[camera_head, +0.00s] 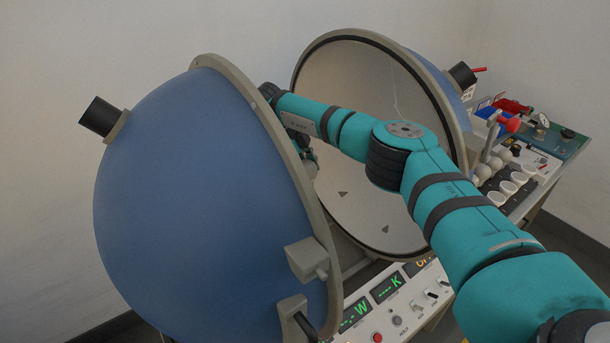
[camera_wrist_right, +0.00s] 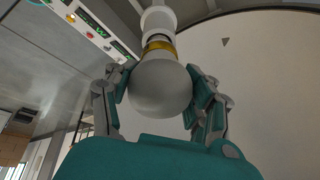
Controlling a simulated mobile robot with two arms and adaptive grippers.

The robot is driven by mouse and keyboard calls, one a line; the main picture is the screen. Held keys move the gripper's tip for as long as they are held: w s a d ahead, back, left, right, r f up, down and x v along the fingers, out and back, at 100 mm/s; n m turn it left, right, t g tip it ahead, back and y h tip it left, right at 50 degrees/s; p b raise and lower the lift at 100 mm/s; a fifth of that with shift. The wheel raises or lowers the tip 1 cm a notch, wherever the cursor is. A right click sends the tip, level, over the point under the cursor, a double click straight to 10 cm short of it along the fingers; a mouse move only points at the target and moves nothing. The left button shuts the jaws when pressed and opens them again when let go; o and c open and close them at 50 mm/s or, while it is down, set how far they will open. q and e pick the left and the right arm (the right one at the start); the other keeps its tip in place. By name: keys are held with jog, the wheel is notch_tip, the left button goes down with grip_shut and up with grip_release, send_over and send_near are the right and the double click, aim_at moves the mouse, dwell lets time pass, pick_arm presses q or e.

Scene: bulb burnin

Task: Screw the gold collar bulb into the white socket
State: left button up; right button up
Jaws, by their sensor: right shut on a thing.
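In the right wrist view, my right gripper (camera_wrist_right: 160,82) is shut on the gold collar bulb (camera_wrist_right: 160,96), one finger on each side of its frosted white globe. The bulb's gold collar (camera_wrist_right: 160,45) faces away from my palm. The white socket (camera_wrist_right: 158,18) is directly beyond the collar, in line with the bulb. Collar and socket appear to meet, but I cannot tell how far the bulb's base is inside. In the head view, my right gripper (camera_head: 309,158) is mostly hidden behind the near hemisphere's rim; bulb and socket are hidden there. My left gripper is out of view.
The blue sphere stands open, with a near half (camera_head: 200,210) and a far half (camera_head: 360,90) around my right forearm. A control panel (camera_head: 385,300) with green displays lies below. A side bench (camera_head: 545,160) at right holds several white bulbs and cups.

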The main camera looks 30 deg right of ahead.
jog(key=m, duration=0.2)
jog(key=m+g+b, duration=0.1)
jog(key=shift+d+f+m+y+b, duration=0.1)
jog(key=shift+d+m+y+b, duration=0.1)
jog(key=shift+m+y+b, duration=0.15)
jog(key=shift+r+m+g, duration=0.2)
jog(key=shift+m+g, duration=0.1)
jog(key=shift+m, duration=0.25)
jog(key=o, duration=0.9)
jog(key=shift+s+d, duration=0.1)
jog(key=shift+o, duration=1.2)
jog(key=shift+s+d, duration=0.15)
